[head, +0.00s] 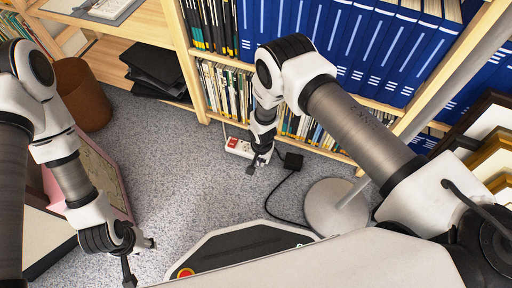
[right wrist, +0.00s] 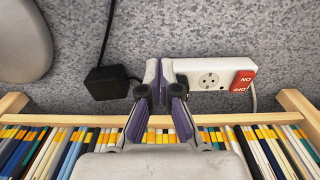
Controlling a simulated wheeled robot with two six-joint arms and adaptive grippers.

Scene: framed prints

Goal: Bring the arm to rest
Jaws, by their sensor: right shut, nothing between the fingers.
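My right gripper (head: 258,163) reaches down in front of the bookshelf, close above the floor by a white power strip. In the right wrist view its fingertips (right wrist: 158,76) are together with nothing between them. The white power strip (right wrist: 207,78) has a free socket and a red switch (right wrist: 243,81); it lies just right of the fingers. A black power adapter (right wrist: 108,83) lies just left of them. Whether the fingertips touch either one I cannot tell. My left gripper (head: 138,258) hangs low at the left, its two fingers spread apart and empty.
The wooden bookshelf (head: 360,101) with blue binders and thin books stands behind the right arm. A round grey lamp base (head: 330,205) is on the floor. Framed prints (head: 490,150) lean at the right. A brown bin (head: 82,95) stands left. Grey carpet (head: 190,190) between the arms is clear.

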